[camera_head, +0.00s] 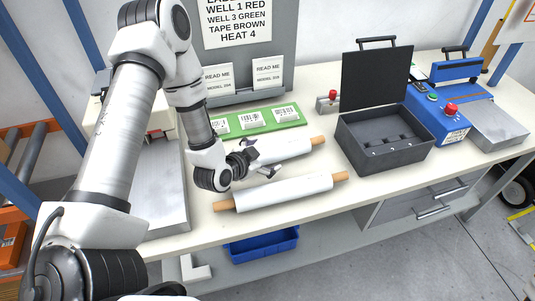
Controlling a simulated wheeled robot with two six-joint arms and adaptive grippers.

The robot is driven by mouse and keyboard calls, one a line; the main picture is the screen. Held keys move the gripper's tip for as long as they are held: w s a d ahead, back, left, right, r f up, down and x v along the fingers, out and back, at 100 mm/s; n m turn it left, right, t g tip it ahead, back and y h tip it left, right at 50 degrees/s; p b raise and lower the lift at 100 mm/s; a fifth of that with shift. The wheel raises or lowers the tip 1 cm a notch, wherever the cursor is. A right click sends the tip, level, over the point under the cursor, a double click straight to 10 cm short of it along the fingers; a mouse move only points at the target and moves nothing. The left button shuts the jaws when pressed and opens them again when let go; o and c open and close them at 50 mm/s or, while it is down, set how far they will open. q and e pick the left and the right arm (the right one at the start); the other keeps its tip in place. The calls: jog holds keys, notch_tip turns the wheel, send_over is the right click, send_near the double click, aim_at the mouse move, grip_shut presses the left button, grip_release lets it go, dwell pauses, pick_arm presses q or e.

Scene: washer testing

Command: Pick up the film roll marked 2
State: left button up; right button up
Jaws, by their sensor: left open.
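Two white film rolls with tan wooden ends lie on the table. The front film roll (290,191) lies slightly slanted near the table's front edge. The back film roll (283,151) lies behind it, partly hidden by my left gripper and arm. I can make out no number on either roll. My left gripper (264,162) is open and empty, with its fingers above the gap between the two rolls. My right gripper is not in view.
A green mat (255,119) with white labelled cards lies behind the rolls. An open dark case (385,139) stands to the right, with a blue sealing machine (438,108) beyond it. Signs stand at the back. A blue bin (262,244) sits below the table.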

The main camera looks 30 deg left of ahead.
pick_arm(q)
jog(key=shift+x, duration=0.9)
jog(key=shift+s, duration=0.25)
jog(key=shift+c, duration=1.4)
jog(key=shift+s+r, duration=0.1)
grip_shut()
